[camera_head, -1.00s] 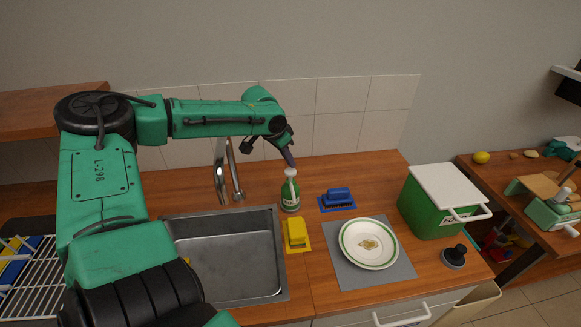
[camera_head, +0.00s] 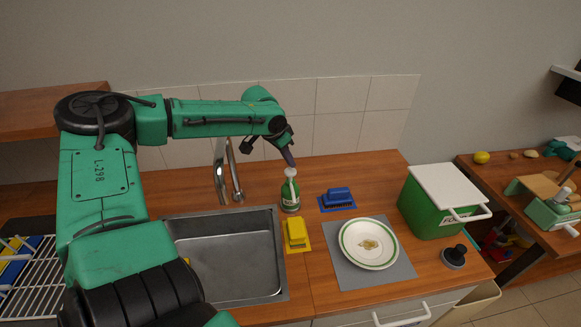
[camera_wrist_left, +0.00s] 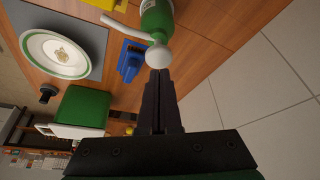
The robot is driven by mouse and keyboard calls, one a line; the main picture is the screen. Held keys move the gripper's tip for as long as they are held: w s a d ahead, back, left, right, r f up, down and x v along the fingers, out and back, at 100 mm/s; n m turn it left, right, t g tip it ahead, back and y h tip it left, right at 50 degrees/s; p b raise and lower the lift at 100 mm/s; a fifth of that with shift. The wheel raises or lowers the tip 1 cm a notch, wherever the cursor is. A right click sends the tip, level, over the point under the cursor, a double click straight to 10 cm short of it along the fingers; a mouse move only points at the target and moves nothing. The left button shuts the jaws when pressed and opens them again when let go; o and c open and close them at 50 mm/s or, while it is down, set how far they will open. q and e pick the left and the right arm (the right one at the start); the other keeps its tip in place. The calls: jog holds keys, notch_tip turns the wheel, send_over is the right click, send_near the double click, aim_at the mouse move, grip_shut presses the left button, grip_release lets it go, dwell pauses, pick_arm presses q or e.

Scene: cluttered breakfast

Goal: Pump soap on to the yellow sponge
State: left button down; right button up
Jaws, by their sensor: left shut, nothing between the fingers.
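A green soap bottle (camera_head: 290,195) with a white pump head (camera_head: 290,172) stands upright on the counter, right of the sink. The yellow sponge (camera_head: 296,232) lies on a yellow mat in front of the bottle. My left gripper (camera_head: 290,160) is shut and empty, its fingertips at the top of the pump. In the left wrist view the shut fingertips (camera_wrist_left: 160,74) are right at the white pump head (camera_wrist_left: 158,55); I cannot tell whether they touch it. The pump's spout points toward the sponge side. My right gripper is not in view.
A metal sink (camera_head: 225,262) with a faucet (camera_head: 222,175) lies left of the sponge. A blue brush (camera_head: 338,195) sits right of the bottle. A plate (camera_head: 368,243) on a grey mat, a green box (camera_head: 440,200) and a black stopper (camera_head: 454,256) stand further right.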

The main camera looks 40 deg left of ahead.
aim_at(290, 170)
pick_arm(q)
jog(key=shift+f+b, duration=1.4)
jog(key=shift+f, duration=0.35)
jog(key=shift+r, duration=0.1)
notch_tip(290, 170, up, 3)
jog(key=p, duration=0.3)
jog(key=shift+r, duration=0.15)
